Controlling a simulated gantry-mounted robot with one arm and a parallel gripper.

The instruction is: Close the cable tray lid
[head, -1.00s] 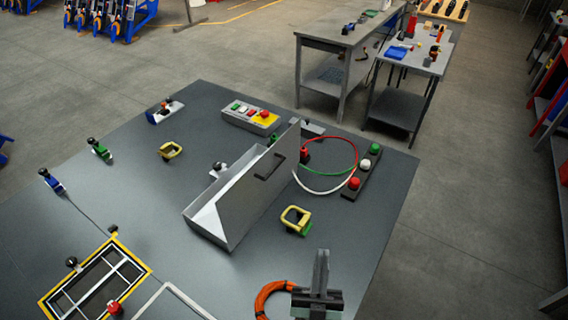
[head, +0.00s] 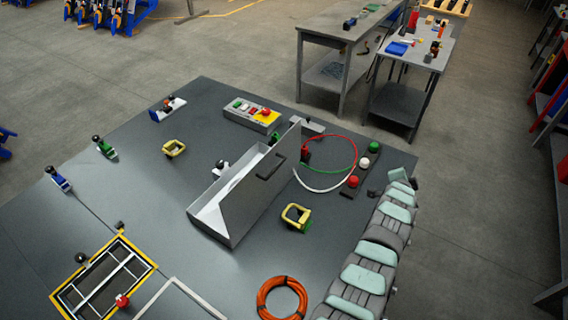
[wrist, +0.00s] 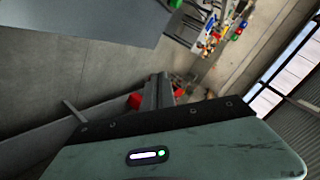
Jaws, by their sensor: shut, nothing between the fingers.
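The cable tray (head: 208,228) sits on the dark plate, with its pale inside showing. Its grey lid (head: 246,205) stands raised along the tray's right side, so the tray is open. A dark bar handle (head: 271,166) is on the lid's outer face. My arm reaches up the right edge of the plate, ending right of the red, white and green knobs, apart from the lid. My gripper (wrist: 158,92) shows in the wrist view with its dark fingers together and empty. In the head view its fingers are small and hard to make out.
A yellow handle (head: 296,217) stands right of the tray, with an orange cable coil (head: 282,298) below. A button box (head: 251,115) is behind the tray. A red and green cable loop (head: 340,145) lies between lid and knobs (head: 353,181). Benches (head: 345,40) stand beyond the plate.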

